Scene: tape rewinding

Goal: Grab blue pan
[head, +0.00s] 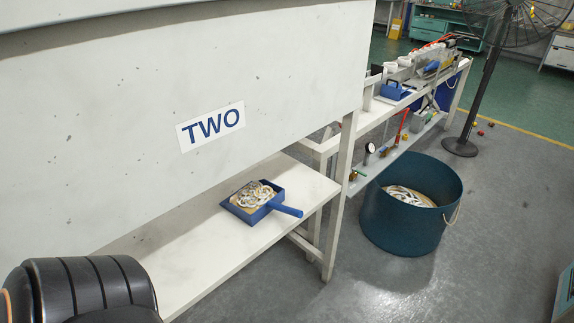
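A blue pan (238,211) with a short blue handle (285,210) lies on a low white shelf (197,268). It holds a heap of tangled white and yellowish tape strips (256,194). The handle points to the right, towards the shelf's right edge. Neither of my grippers is in the head view. A black ribbed part at the bottom left is probably a piece of my own arm. Nothing touches the pan.
A large white panel marked TWO (211,126) overhangs the shelf's back. A white post (340,190) stands right of the pan. A dark teal tub (405,235) holding tape stands on the grey floor. A bench (400,110) and a fan (478,90) are farther back.

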